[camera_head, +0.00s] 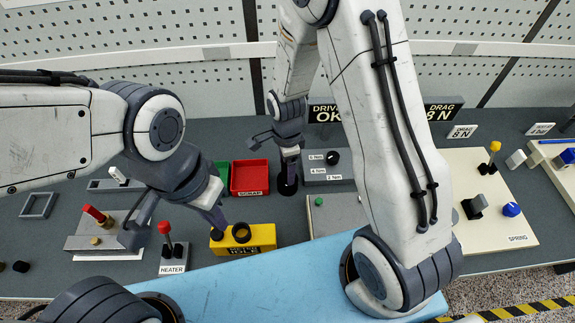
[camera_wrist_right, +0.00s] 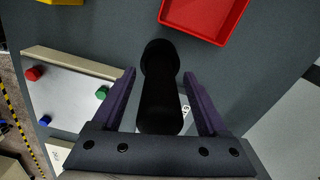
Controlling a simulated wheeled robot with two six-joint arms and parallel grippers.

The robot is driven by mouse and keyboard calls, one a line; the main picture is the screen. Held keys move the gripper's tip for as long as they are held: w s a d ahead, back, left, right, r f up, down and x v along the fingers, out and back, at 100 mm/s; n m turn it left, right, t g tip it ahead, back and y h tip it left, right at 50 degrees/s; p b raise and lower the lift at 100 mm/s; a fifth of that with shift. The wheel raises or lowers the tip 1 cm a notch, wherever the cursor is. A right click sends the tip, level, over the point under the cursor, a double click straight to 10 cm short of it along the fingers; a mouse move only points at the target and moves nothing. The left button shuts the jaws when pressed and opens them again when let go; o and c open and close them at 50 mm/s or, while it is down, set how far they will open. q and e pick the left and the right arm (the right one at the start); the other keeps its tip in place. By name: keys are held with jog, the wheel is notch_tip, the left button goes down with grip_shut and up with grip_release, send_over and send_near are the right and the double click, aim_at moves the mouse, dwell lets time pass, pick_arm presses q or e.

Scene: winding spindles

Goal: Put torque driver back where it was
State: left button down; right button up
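The torque driver appears to be the black upright handle (camera_head: 288,183), standing on the bench beside the red tray. In the right wrist view the black handle (camera_wrist_right: 160,105) lies between the two purple fingers of my right gripper (camera_wrist_right: 160,73). Narrow gaps show on both sides, so the fingers are apart around it. In the head view my right gripper (camera_head: 290,153) points down over the handle, and its fingers are small there. My left gripper (camera_head: 217,216) points down at the yellow block (camera_head: 243,240) with a black ring on it; its finger gap is unclear.
A red scrap tray (camera_head: 249,178) is left of the handle, and a grey block with a black knob (camera_head: 328,166) is right of it. A light plate with a green button (camera_head: 340,212) lies nearer. The heater switch (camera_head: 172,255) stands left. My right arm covers the middle right.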

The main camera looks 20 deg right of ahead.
jog(key=shift+r, duration=0.25)
jog(key=shift+w+r, duration=0.1)
jog(key=shift+r, duration=0.2)
notch_tip(320, 180, up, 11)
jog(key=shift+b, duration=0.9)
jog(key=s+a+r+n, duration=0.2)
jog(key=s+a+n, duration=0.1)
jog(key=s+n, duration=0.7)
jog(key=s+a+r+n+y, duration=0.1)
jog(key=s+a+r+n, duration=0.2)
jog(key=s+n, duration=0.7)
jog(key=a+n, duration=0.1)
jog(key=n, duration=0.4)
jog(key=shift+a+r, duration=0.2)
jog(key=shift+r, duration=0.1)
jog(key=shift+f, duration=0.25)
